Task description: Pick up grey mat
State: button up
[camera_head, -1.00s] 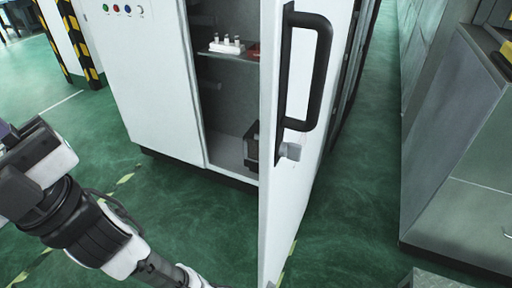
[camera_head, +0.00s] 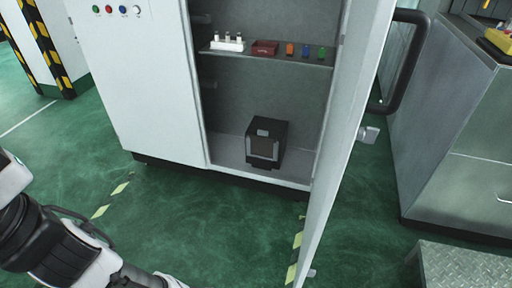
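I cannot make out a grey mat in this view. My arm reaches in from the lower left, and its end runs out of the bottom of the picture, so my gripper is not seen. A white cabinet (camera_head: 150,90) stands in the middle with its door (camera_head: 345,130) open toward me. Its upper shelf (camera_head: 265,58) holds a white rack with small vials (camera_head: 228,43), a dark red box (camera_head: 265,48) and several small coloured items. A black box-shaped device (camera_head: 267,143) stands on the cabinet floor.
A grey metal cabinet (camera_head: 450,130) stands at the right, with a yellow object (camera_head: 498,40) on top. A metal step (camera_head: 465,268) is at the lower right. Yellow-black striped posts (camera_head: 50,50) stand at the upper left. Green floor is clear in front of the cabinet.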

aim_at(261, 145)
jog(key=i+j+z, duration=0.15)
jog(key=j, duration=0.2)
jog(key=i+j+z, duration=0.1)
jog(key=j, duration=0.25)
jog(key=i+j+z, duration=0.15)
jog(key=j, duration=0.25)
jog(key=i+j+z, duration=0.15)
jog(key=j, duration=0.25)
jog(key=i+j+z, duration=0.15)
jog(key=j, duration=0.3)
jog(key=i+j+z, duration=0.1)
jog(key=j, duration=0.3)
jog(key=i+j+z, duration=0.2)
jog(key=j, duration=0.35)
jog(key=i+j+z, duration=0.1)
jog(key=j, duration=0.2)
jog(key=i, duration=0.85)
